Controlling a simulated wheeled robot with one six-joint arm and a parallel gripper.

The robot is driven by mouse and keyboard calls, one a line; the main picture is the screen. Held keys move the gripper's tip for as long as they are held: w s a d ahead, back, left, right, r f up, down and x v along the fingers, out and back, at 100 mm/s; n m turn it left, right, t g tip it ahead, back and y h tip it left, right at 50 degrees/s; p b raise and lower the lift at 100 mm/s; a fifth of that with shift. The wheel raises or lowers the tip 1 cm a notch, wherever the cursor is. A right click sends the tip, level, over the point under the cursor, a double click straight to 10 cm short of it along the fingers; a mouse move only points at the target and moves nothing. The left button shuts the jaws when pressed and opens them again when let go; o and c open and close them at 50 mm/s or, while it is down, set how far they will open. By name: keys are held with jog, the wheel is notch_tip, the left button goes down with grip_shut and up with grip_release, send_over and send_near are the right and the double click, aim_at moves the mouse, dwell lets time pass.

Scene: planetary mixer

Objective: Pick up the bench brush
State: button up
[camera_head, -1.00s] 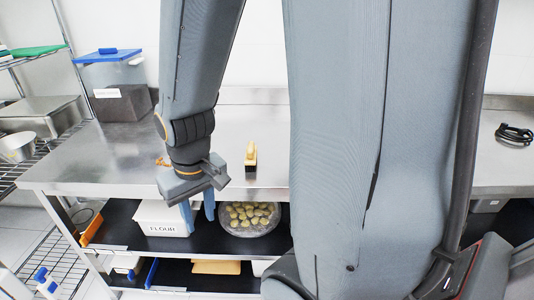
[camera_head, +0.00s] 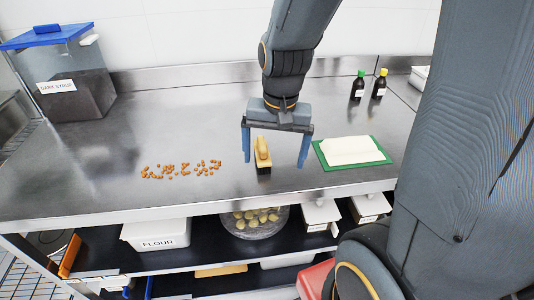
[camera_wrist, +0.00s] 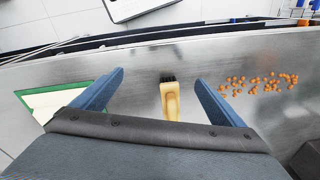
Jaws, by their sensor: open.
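The bench brush (camera_head: 262,153) has a pale wooden handle and dark bristles. It stands on the steel counter in the head view. In the wrist view the brush (camera_wrist: 170,101) lies between the fingers, its bristle end pointing away from the palm. My gripper (camera_head: 275,160) is open, with one blue finger on each side of the brush and a gap on both sides. Its fingers also show in the wrist view (camera_wrist: 160,88). No contact with the brush is visible. The exact height of the fingertips over the counter is hard to tell.
Orange pieces (camera_head: 181,170) are scattered left of the brush. A green board with a white slab (camera_head: 352,150) lies to the right. Two dark bottles (camera_head: 368,86) stand behind it. The front counter is clear.

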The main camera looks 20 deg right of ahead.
aim_at(262, 143)
jog(key=shift+o, duration=0.4)
jog(key=w+r+m, duration=0.1)
jog(key=w+m, duration=0.2)
jog(key=m, duration=0.2)
jog(key=w+r+m, duration=0.1)
jog(key=w+m, duration=0.2)
jog(key=m, duration=0.1)
jog(key=w+d+r+m+g+y, duration=0.1)
jog(key=w+m, duration=0.2)
jog(key=m, duration=0.2)
jog(key=shift+w+r+m, duration=0.1)
jog(key=shift+r+m, duration=0.05)
jog(key=shift+m, duration=0.15)
jog(key=shift+w+a+f+p, duration=0.15)
jog(key=shift+f+p, duration=0.25)
jog(key=shift+f, duration=0.85)
jog(key=shift+s+a+f+p, duration=0.1)
jog(key=shift+a+f+p, duration=0.2)
jog(key=shift+f, duration=1)
jog(key=shift+w+a+f+p, duration=0.1)
jog(key=shift+f+p, duration=0.35)
jog(key=shift+f, duration=0.8)
jog(key=shift+c, duration=0.3)
jog(key=c, duration=0.9)
notch_tip(262, 143, up, 10)
jog(key=shift+r+b, duration=0.1)
jog(key=shift+b, duration=0.95)
jog(key=o, duration=0.6)
jog(key=c, duration=0.4)
